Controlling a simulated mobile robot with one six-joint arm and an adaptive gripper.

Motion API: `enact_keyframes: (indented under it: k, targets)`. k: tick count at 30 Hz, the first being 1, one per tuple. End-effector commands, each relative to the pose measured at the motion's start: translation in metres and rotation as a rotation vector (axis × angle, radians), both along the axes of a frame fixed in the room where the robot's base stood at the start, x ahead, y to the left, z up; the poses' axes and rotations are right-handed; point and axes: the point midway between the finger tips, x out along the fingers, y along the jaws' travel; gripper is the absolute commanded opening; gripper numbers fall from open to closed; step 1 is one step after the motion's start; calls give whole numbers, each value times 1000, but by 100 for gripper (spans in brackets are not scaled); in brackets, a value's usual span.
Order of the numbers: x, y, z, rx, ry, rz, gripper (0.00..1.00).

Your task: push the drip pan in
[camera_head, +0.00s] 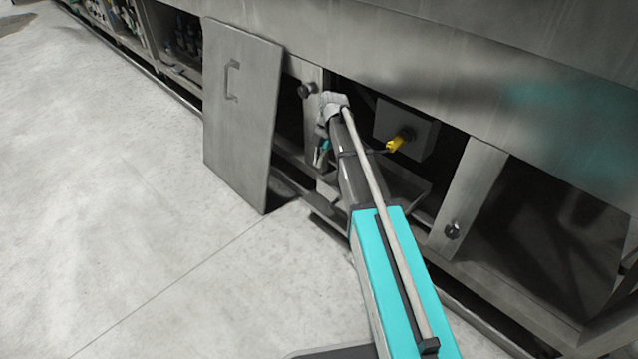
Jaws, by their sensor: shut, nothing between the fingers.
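The drip pan (408,188) appears as a shallow grey metal tray low in the open bay of the washer. My arm crosses in front of it, so much of the pan is hidden, and I cannot tell how far it sticks out. My gripper (321,156) hangs at the arm's far end, pointing down, in front of the bay's left post. It is small and dark here, and it looks shut and empty. It is above and left of the pan's visible part. I cannot tell whether it touches the pan.
A grey panel with a handle (240,110) leans against the frame left of the bay. A grey box with a yellow handle (398,142) is inside the bay. Posts with black knobs (452,230) flank the opening. The concrete floor (130,200) at left is clear.

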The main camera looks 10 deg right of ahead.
Motion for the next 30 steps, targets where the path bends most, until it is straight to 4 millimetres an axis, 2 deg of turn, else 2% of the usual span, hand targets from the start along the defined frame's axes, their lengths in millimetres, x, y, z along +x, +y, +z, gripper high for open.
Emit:
enact_keyframes:
  k: [14, 30]
  targets:
    - [-2, 2, -9, 0, 0, -1, 0]
    - [-10, 13, -48, 0, 0, -1, 0]
